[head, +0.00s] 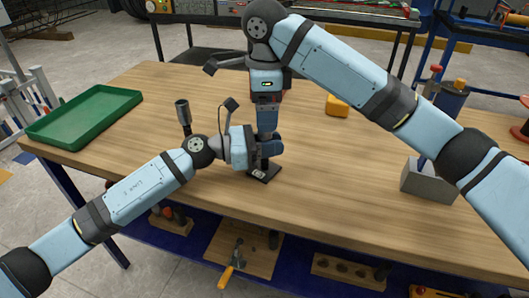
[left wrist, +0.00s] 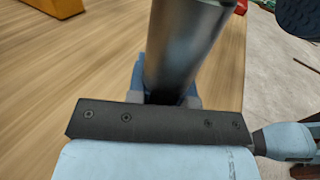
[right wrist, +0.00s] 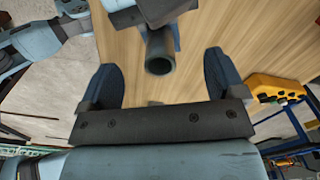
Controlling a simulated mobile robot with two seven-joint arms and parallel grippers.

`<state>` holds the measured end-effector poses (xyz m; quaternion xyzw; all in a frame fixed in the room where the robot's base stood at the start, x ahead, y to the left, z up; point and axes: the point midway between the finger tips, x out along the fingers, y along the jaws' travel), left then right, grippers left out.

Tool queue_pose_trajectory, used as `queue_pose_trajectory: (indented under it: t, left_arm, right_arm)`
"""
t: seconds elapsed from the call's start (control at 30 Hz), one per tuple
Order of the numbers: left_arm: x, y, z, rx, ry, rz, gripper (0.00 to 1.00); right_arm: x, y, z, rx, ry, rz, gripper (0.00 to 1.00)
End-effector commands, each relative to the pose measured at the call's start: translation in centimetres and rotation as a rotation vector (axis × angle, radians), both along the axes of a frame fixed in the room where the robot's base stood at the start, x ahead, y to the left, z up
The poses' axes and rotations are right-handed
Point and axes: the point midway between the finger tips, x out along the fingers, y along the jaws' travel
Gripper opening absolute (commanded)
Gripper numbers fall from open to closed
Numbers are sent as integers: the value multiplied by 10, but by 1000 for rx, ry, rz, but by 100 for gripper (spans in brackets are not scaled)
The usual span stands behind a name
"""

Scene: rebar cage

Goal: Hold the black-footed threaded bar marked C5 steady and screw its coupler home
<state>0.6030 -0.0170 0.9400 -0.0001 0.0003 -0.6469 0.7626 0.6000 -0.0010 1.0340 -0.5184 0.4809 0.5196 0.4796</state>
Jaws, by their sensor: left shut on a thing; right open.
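A black foot (head: 264,170) with a small pale label, too small to read, stands on the bench. My left gripper (head: 268,147) is shut around the bar above it; the grippers hide most of the bar in the head view. In the left wrist view a thick grey metal cylinder (left wrist: 185,45) rises from between the fingers. My right gripper (head: 266,122) is above the left one, pointing down. In the right wrist view its fingers are open (right wrist: 160,85), with a dark hollow tube end (right wrist: 159,62) between and slightly beyond them, apparently untouched. I cannot see how far the coupler is screwed.
Another upright bar with a dark top (head: 183,112) stands behind my left arm. The bench's front middle is clear; a lower shelf (head: 205,228) holds wooden boards.

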Motion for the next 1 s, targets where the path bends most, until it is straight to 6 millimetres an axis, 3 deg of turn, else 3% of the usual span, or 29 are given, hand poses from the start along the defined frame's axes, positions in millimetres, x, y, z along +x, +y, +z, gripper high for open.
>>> queue_pose_trajectory:
  t: [0.53,0.7,1.0]
  left_arm:
    - [0,0,0,0,1,-1,0]
    - [0,0,0,0,0,-1,0]
    - [0,0,0,0,0,-1,0]
  right_arm:
    - [1,0,101,-1,-4,-1,89]
    - [0,0,114,-1,-1,-1,89]
    - [0,0,116,0,0,0,89]
